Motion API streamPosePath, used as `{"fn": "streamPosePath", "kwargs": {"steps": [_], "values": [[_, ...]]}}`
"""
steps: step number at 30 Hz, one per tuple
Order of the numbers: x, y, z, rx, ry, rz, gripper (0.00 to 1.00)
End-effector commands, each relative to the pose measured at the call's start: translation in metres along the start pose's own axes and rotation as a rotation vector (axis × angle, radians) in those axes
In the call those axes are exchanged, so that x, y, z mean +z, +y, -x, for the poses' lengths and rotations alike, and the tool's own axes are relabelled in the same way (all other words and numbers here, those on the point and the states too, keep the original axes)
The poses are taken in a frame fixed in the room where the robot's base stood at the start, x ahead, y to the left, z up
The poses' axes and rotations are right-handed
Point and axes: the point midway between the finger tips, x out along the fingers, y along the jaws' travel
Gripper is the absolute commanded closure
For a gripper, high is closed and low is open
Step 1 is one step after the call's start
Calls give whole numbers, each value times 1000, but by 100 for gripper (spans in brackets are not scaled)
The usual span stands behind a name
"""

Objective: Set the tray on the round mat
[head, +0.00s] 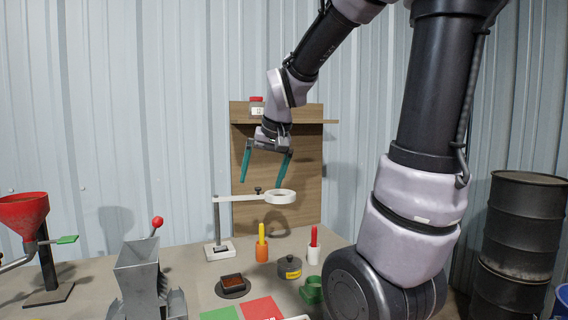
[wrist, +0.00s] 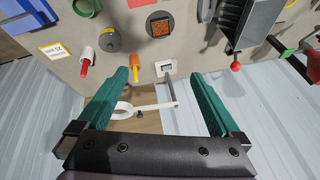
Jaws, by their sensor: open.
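A small dark square tray (head: 234,289) holding reddish-brown grains sits on the dark round mat (head: 232,296) on the bench. The mat's rim shows around it. In the wrist view the tray (wrist: 153,29) lies on the mat (wrist: 148,22) at the top centre. My gripper (head: 262,186) is open and empty, raised high above the bench near the back. It is well apart from the tray. In the wrist view its two green fingers (wrist: 160,73) are spread wide with nothing between them.
A white ring stand (head: 228,198) rises below my gripper. Orange (head: 262,252) and red-and-white (head: 313,254) tools, a dark round weight (head: 289,268) and a green piece (head: 311,290) stand right of the tray. A grey hopper (head: 139,277) and red funnel (head: 24,213) stand left.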

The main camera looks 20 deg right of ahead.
Motion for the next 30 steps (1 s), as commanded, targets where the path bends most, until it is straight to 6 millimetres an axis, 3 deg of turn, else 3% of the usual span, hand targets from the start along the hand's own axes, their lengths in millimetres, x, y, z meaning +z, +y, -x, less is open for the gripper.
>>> {"fn": "streamPosePath", "kwargs": {"steps": [3,10,16,30], "values": [[25,8,41,-36,56,-37,0],[70,18,86,-97,127,-89,0],[88,21,98,-119,150,-105,0],[90,21,98,-121,151,-106,0]]}}
